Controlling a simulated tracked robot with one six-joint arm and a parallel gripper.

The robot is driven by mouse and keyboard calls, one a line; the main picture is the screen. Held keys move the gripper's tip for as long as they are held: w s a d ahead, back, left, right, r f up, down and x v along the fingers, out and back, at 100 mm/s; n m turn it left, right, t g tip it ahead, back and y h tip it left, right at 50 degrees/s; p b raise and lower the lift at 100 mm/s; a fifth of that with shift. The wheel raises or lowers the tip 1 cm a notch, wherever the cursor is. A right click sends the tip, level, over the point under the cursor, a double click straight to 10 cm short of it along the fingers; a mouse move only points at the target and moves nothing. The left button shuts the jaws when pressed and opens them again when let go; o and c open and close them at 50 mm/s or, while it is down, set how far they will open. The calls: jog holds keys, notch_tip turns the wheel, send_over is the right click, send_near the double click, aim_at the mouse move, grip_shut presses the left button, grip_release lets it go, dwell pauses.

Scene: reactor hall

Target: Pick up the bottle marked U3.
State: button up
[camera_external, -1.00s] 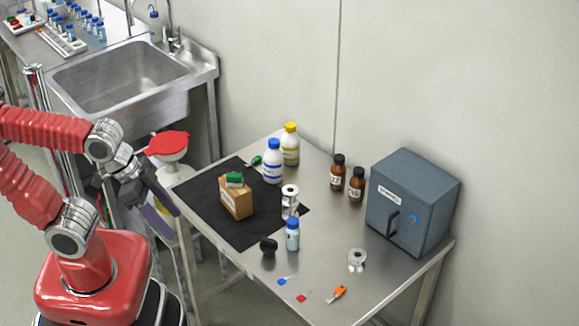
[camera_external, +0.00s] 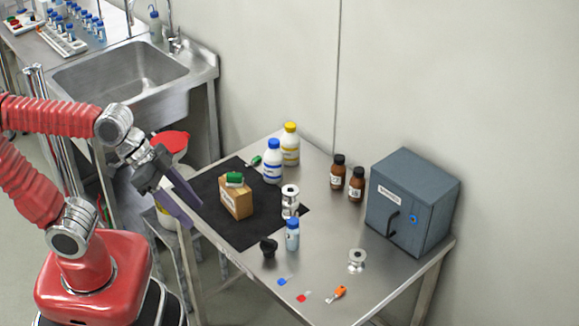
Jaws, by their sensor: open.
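Two brown bottles with black caps and small white labels stand side by side on the steel table, a left one (camera_external: 338,173) and a right one (camera_external: 356,186). Their marks are too small to read surely, so I cannot tell which bottle, if either, is U3. A white bottle with a blue cap (camera_external: 272,163), one with a yellow cap (camera_external: 290,146) and a small blue-capped bottle (camera_external: 292,235) also stand there. My gripper (camera_external: 187,208) is open and empty at the table's left edge, left of the cardboard box and well apart from all bottles.
A cardboard box (camera_external: 236,202) with a green item on top stands on the black mat (camera_external: 210,190). A metal fitting (camera_external: 290,200) stands near it. A grey-blue cabinet (camera_external: 400,205) is right of the brown bottles. The wall rises behind.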

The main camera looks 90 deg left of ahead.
jog(key=w+r+t, duration=0.2)
jog(key=w+t, duration=0.1)
jog(key=w, duration=0.6)
jog(key=n+t+y, duration=0.1)
jog(key=n+y, duration=0.6)
jog(key=y, duration=0.1)
send_over(293, 234)
jog(key=s, duration=0.3)
notch_tip(293, 234, down, 3)
notch_tip(293, 234, down, 23)
jog(key=shift+a, duration=0.15)
jog(key=shift+w+a+f, duration=0.25)
jog(key=shift+w+a, duration=0.05)
jog(key=shift+w, duration=0.15)
jog(key=shift+w, duration=0.1)
